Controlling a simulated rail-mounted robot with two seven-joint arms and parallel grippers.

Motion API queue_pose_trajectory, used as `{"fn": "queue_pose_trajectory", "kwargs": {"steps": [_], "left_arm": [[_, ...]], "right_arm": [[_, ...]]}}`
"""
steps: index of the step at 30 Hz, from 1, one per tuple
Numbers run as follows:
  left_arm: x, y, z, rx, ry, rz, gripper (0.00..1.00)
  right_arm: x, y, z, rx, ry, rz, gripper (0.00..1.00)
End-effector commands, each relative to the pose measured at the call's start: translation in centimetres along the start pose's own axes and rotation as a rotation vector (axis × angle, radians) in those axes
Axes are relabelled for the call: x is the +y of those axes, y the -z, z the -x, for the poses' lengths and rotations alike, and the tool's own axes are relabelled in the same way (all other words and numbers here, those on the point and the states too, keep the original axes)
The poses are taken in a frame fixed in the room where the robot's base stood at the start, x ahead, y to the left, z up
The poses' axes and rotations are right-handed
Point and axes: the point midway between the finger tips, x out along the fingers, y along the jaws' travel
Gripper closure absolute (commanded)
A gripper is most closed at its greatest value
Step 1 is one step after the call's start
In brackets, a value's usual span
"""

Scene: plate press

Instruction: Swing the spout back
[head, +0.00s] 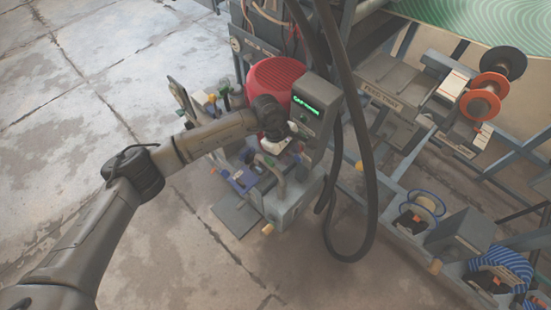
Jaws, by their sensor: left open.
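My left arm reaches in from the left, and my left gripper (274,147) is over the small grey machine (285,208). The gripper is open, its pale end pointing down; its fingertips are small and hard to see. A grey curved piece (273,170) is just below it on the machine. I cannot tell for certain whether this is the spout, or whether the gripper touches it. My wrist hides part of the machine behind it. My right gripper is not in view.
A box with a green lit display (318,106) stands right of the gripper, with a red round ribbed thing (275,76) behind. A thick black hose (371,190) hangs to the right. An orange spool (480,104) is farther right. The floor (70,120) at left is clear.

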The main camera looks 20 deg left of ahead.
Motion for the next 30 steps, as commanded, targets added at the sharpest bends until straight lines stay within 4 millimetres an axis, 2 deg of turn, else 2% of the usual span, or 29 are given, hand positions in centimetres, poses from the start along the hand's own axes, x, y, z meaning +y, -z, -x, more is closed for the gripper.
{"fn": "queue_pose_trajectory", "kwargs": {"steps": [1,4,7,10,14,24,30], "left_arm": [[0.2,1.8,1.6,0.084,0.029,-0.014,0.6],[0.2,4.5,3.5,0.209,0.085,-0.034,0.6],[0.1,6.1,4.7,0.281,0.121,-0.042,0.6],[-0.1,6.9,4.7,0.31,0.138,-0.043,0.6],[-0.3,7.5,3.1,0.316,0.142,-0.044,0.6],[-1.1,9.4,-3.0,0.311,0.14,-0.043,0.6],[-1.5,10.3,-5.7,0.311,0.139,-0.042,0.6]], "right_arm": [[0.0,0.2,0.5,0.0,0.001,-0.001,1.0],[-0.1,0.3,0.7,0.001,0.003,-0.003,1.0],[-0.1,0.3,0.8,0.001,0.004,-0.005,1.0],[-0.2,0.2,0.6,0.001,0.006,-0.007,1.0],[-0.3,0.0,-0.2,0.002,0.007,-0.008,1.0],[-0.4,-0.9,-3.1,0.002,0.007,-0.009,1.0],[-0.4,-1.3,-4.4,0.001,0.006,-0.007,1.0]]}}
